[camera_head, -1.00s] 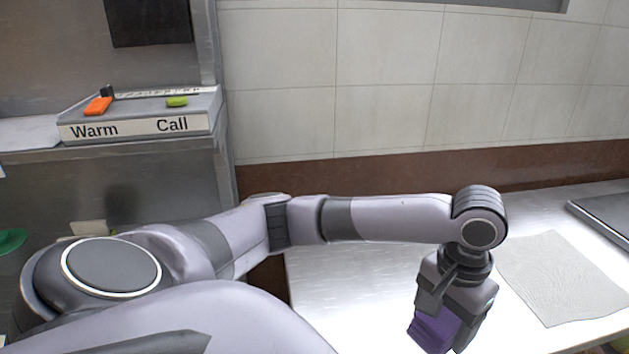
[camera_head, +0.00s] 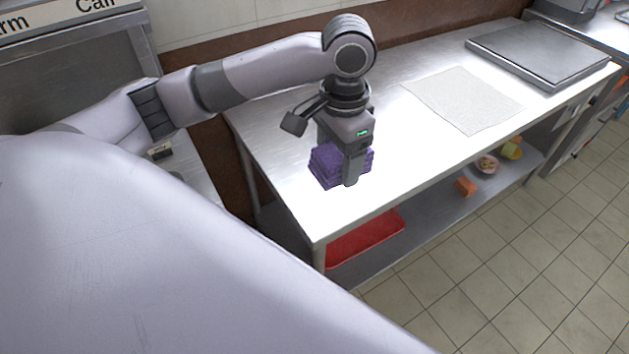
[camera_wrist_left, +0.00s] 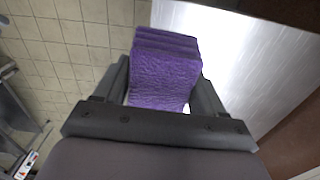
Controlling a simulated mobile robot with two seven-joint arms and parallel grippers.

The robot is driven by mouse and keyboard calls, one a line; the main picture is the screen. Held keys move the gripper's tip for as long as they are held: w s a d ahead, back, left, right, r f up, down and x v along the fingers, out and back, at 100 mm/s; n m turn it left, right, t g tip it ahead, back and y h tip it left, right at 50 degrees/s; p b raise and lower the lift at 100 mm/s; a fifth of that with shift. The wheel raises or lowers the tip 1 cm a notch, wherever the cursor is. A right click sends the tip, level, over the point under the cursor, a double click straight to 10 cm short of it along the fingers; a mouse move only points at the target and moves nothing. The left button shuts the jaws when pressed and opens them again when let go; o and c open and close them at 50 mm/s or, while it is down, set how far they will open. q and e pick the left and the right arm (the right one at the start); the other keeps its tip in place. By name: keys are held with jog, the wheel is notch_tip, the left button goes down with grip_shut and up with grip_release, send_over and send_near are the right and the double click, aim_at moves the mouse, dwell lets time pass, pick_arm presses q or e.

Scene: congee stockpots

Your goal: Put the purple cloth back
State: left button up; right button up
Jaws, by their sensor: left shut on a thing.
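The purple cloth (camera_head: 327,166) is a folded, layered stack held in my left gripper (camera_head: 347,172). The gripper points down over the left part of the steel table (camera_head: 290,150). Whether the cloth touches the tabletop cannot be told. In the left wrist view the cloth (camera_wrist_left: 165,72) sits between the two fingers of my left gripper (camera_wrist_left: 163,95), which are shut on it. The bright table edge and the tiled floor show beyond it. My right gripper is not in view.
A flat pale grey mat (camera_head: 465,98) lies on the table, with a dark metal slab (camera_head: 540,50) at the far right end. A red tray (camera_head: 365,238), an orange block (camera_head: 465,187) and a small plate (camera_head: 487,165) are on the lower shelf. Tabletop around the gripper is clear.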

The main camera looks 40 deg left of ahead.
aim_at(319, 192)
pick_arm(q)
jog(key=m, duration=0.1)
jog(key=a+m, duration=0.1)
jog(key=m, duration=0.1)
jog(key=shift+w+r, duration=0.2)
jog(key=shift+w, duration=0.15)
jog(key=m, duration=0.2)
jog(key=w+a+m, duration=0.1)
jog(key=shift+r+m+b, duration=0.2)
jog(key=shift+m+b, duration=0.2)
jog(key=w+a+r+m+b, duration=0.25)
jog(key=a+m, duration=0.25)
jog(key=m, duration=1.5)
jog(key=f, duration=1.9)
jog(key=shift+w+a, duration=0.1)
jog(key=shift+w, duration=0.3)
jog(key=shift+f, duration=0.15)
jog(key=o, duration=1.1)
